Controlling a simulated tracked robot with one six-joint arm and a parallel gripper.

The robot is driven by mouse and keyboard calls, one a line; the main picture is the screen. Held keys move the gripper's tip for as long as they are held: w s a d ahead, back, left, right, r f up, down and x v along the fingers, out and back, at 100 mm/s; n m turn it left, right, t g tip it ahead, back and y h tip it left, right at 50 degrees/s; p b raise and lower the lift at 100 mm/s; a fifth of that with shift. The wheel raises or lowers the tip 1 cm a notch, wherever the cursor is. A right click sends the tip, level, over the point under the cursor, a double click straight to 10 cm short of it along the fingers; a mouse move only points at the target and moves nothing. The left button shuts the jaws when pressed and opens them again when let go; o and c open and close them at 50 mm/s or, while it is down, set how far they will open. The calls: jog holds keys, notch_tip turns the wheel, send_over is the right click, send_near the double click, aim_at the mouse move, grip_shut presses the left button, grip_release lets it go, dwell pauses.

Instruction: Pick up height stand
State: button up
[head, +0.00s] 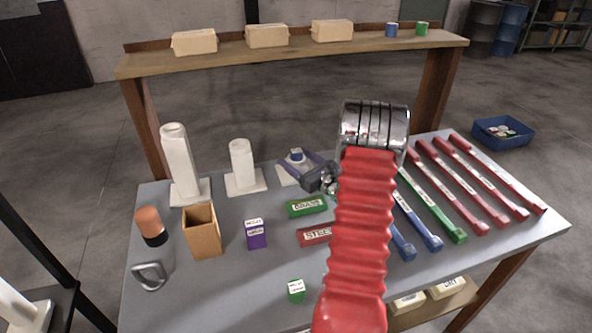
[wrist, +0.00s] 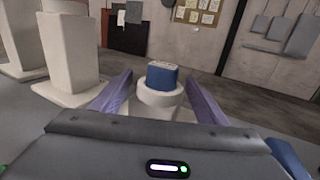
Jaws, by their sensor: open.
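Three white height stands of different heights stand upright at the back left of the grey table: a tall one (head: 180,160), a middle one (head: 242,165) and a short one (head: 286,173). The short stand, also in the wrist view (wrist: 160,98), bears a small blue block (wrist: 162,77) with a pale top. My gripper (head: 297,160) is open, its purple fingers on either side of the short stand and block. In the wrist view, my gripper (wrist: 160,80) shows gaps beside the stand, and I see no contact. Part of the short stand's base is hidden by my gripper.
The middle stand (wrist: 70,45) is close on the left. A green block (head: 306,207), a red block (head: 315,235), a purple block (head: 256,234) and a wooden box (head: 202,232) stand in front. Coloured bars (head: 432,205) lie right. A shelf (head: 290,52) runs behind.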

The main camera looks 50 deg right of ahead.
jog(key=shift+c, duration=0.6)
jog(key=c, duration=1.2)
